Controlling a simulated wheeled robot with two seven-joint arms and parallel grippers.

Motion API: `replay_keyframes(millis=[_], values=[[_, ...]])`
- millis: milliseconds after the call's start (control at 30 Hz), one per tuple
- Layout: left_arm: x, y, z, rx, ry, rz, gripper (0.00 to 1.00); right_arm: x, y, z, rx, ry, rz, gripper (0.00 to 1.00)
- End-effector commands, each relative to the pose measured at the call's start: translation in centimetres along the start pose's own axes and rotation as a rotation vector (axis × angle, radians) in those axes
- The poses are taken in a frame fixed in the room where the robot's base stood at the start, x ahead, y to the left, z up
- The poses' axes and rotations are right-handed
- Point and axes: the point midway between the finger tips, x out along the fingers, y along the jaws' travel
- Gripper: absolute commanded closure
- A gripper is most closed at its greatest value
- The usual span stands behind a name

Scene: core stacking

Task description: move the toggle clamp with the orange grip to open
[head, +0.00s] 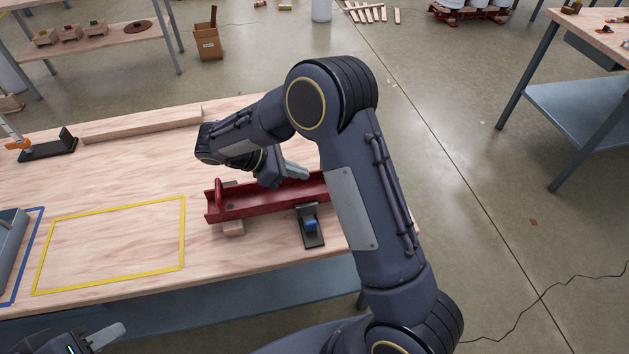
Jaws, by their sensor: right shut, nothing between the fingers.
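A toggle clamp (48,148) with a black base stands at the far left of the bench. Its orange grip (17,144) and pale lever lie at the picture's left edge and are partly cut off; I cannot tell the lever's exact position. My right gripper (296,171) is shut and empty, over the red channel, well to the right of this clamp. My own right arm hides part of the channel. My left gripper (106,336) is low at the bottom left, in front of the bench; only part of it shows and its opening is unclear.
A red channel (262,200) rests on wooden blocks. A second clamp with a blue grip (311,225) stands before it. A wooden beam (140,123) lies along the back edge. A yellow taped rectangle (110,245) is empty. A grey-blue bin (10,245) is at left.

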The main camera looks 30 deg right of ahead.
Motion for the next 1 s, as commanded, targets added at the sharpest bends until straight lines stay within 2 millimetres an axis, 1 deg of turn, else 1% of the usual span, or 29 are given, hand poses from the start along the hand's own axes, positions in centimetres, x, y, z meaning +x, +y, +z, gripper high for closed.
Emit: replay_keyframes(millis=[300,400,500,667,1000], values=[[-0.7,0.3,-0.3,0.000,0.000,0.000,0.64,5.6,-0.1,0.1,-0.001,0.001,-0.005,1.00],[-0.8,0.4,-0.4,0.000,0.000,0.000,0.64,7.2,-0.2,0.1,-0.001,0.002,-0.006,1.00],[-0.9,0.4,-0.5,0.000,0.000,0.000,0.64,8.3,-0.1,0.1,0.000,0.003,-0.003,1.00],[-1.0,0.4,-0.5,0.000,0.000,0.000,0.64,9.1,-0.1,0.0,0.001,0.004,-0.002,1.00],[-1.0,0.5,-0.5,0.000,0.000,0.000,0.64,9.1,-0.1,0.0,0.000,0.004,-0.002,1.00]])
